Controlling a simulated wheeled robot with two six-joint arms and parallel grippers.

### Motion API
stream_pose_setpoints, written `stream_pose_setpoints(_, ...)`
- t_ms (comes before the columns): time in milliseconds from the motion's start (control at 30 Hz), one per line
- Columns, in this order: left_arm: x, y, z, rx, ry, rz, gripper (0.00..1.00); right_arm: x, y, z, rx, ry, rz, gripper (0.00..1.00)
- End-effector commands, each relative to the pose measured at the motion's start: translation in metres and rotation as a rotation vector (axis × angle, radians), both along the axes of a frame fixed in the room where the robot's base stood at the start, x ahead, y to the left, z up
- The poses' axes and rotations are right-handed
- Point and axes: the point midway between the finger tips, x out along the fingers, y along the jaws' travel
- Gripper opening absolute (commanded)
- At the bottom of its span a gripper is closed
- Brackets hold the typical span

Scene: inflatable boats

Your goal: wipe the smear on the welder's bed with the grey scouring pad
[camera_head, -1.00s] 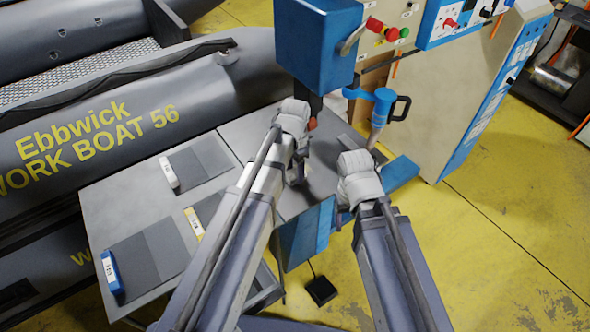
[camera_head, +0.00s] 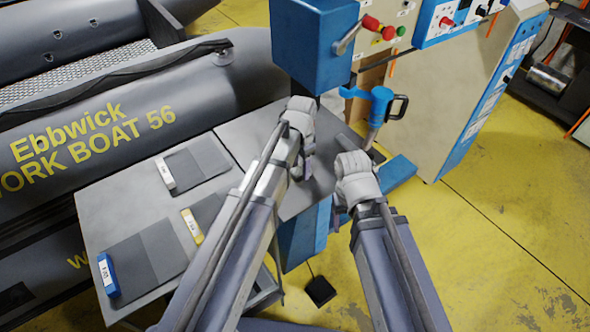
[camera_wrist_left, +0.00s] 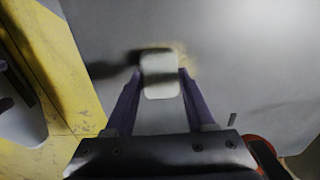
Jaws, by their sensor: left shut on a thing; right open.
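My left gripper (camera_head: 305,170) is over the welder's grey bed (camera_head: 246,130), pointing down. In the left wrist view its two purple fingers (camera_wrist_left: 160,90) are shut on the pale grey scouring pad (camera_wrist_left: 160,76). The yellow-brown smear (camera_wrist_left: 186,58) shows on the bed just beyond and right of the pad, partly covered by it. I cannot tell whether the pad touches the bed. In the head view the arm hides the pad and smear. My right gripper (camera_head: 341,208) is open at the bed's right edge, its fingers mostly hidden.
The welder's blue head (camera_head: 312,45) hangs above the bed's far end. A blue-handled tool (camera_head: 379,108) stands right of it. A side table (camera_head: 125,220) at left holds several grey sample sheets. Grey boat tubes (camera_head: 150,95) lie behind. A black pedal (camera_head: 320,291) is on the floor.

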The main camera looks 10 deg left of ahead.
Motion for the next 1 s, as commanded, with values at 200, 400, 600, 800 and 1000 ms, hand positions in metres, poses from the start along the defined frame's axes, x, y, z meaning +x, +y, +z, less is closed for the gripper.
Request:
stream_pose_setpoints(200,0.006,-0.006,0.0,0.0,0.0,0.0,0.1,0.0,0.0,0.0,0.0,0.0,0.0,0.67)
stream_pose_setpoints(400,0.01,-0.009,0.0,0.0,0.0,-0.001,0.1,0.0,0.0,0.0,0.0,0.0,0.0,0.67)
stream_pose_setpoints(600,0.021,-0.02,-0.002,0.0,0.0,-0.001,0.1,0.0,0.0,-0.002,0.0,0.0,0.0,0.67)
stream_pose_setpoints(800,0.032,-0.031,-0.003,0.0,0.0,-0.001,0.1,0.0,0.0,-0.003,0.0,0.0,0.0,0.67)
stream_pose_setpoints(1000,0.033,-0.033,-0.002,-0.001,-0.001,0.0,0.1,0.0,0.0,-0.002,0.0,0.0,0.0,0.67)
